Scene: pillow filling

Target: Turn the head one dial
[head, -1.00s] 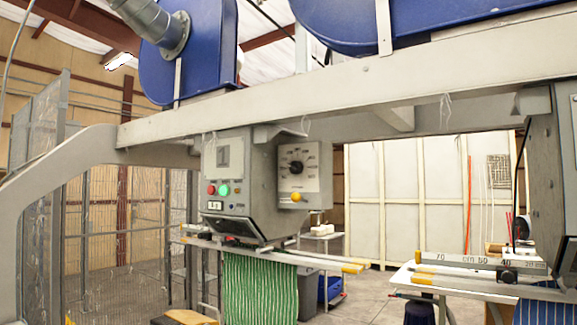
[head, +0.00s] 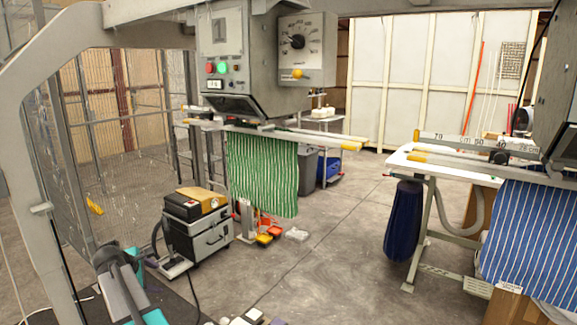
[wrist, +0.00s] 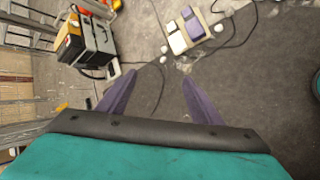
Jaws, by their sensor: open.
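The head one dial (head: 298,42) is a dark round knob with a pointer on a pale scaled plate. It is on the right face of the grey machine head (head: 235,60), at the upper middle of the head view. A yellow knob (head: 298,74) sits below it. My gripper (wrist: 158,88) is open in the wrist view, its two purple fingers apart with only floor between them. My teal and grey arm shows at the lower left of the head view, well below and apart from the dial. The dial does not show in the wrist view.
Green striped cloth (head: 262,172) hangs below the head. A black and grey box (head: 197,222) stands on the floor, also in the wrist view (wrist: 90,40). Mesh fencing (head: 100,150) is at left. A white table (head: 425,160) stands at right.

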